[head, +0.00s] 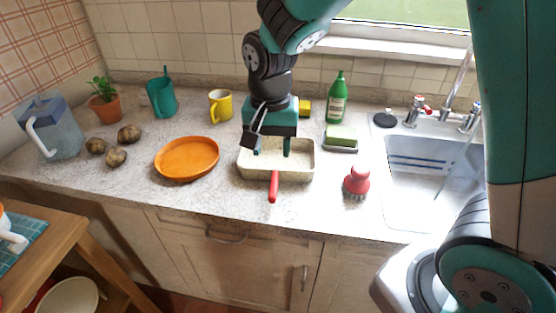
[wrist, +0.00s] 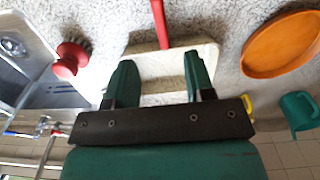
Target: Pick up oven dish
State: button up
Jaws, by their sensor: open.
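The oven dish looks to be the cream rectangular dish (head: 297,175) on the counter, left of the sink. It also shows in the wrist view (wrist: 160,66). A red handle (head: 273,187) sticks out over its front edge; I cannot tell whether it belongs to the dish or to a tool lying in it. My gripper (head: 272,150) is open and points down over the dish. In the wrist view my gripper (wrist: 158,62) has its two green fingers apart, with the dish between and beneath them. I cannot tell whether the fingertips touch it.
An orange round dish (head: 187,157) lies to the left. A red scrub brush (head: 356,181) and a sponge on a holder (head: 341,137) stand to the right, before the sink (head: 428,185). A green bottle (head: 337,98) and yellow mug (head: 220,106) stand behind.

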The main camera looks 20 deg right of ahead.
aim_at(273, 186)
notch_tip(273, 186, down, 8)
jog(key=shift+f+p, duration=0.2)
jog(key=shift+p, duration=0.15)
jog(key=shift+w+d+f+p, duration=0.15)
jog(key=shift+f+p, duration=0.5)
jog(key=shift+f, duration=1.9)
grip_shut()
